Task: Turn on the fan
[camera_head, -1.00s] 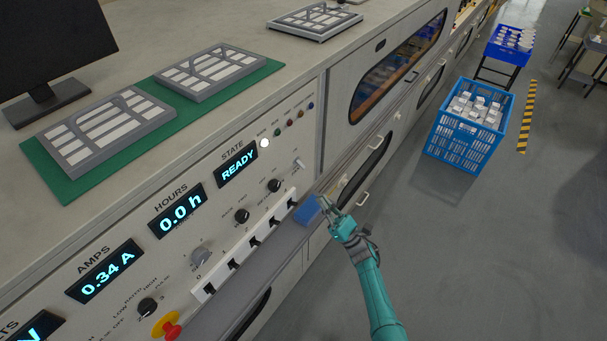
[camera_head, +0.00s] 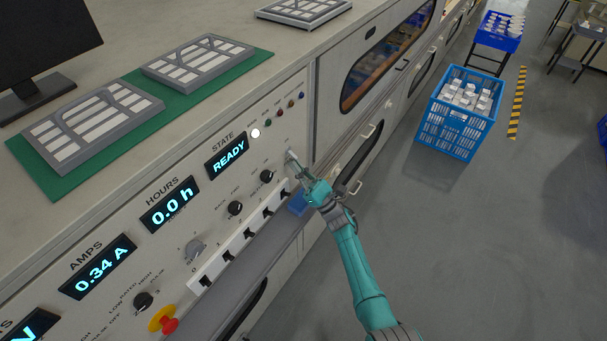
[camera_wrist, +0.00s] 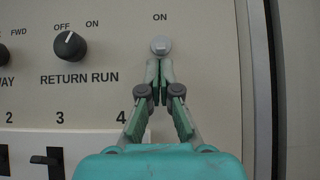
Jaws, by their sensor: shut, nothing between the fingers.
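A light toggle switch (camera_wrist: 161,45) is on the grey control panel in the wrist view, with ON printed above it. Any label below it is hidden behind my fingers, and I can read no fan label. My gripper (camera_wrist: 159,68) is shut and empty. Its tips are at the lower edge of the toggle in the wrist view; I cannot tell whether they touch it. In the head view my gripper (camera_head: 294,162) reaches the panel's right end, largely covering the toggle.
A black RETURN RUN knob (camera_wrist: 70,45) is left of the toggle, with OFF and ON marks. A white strip of black switches (camera_head: 247,233) runs below. A blue object (camera_head: 298,204) lies on the ledge under my gripper. A READY display (camera_head: 228,157) is lit.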

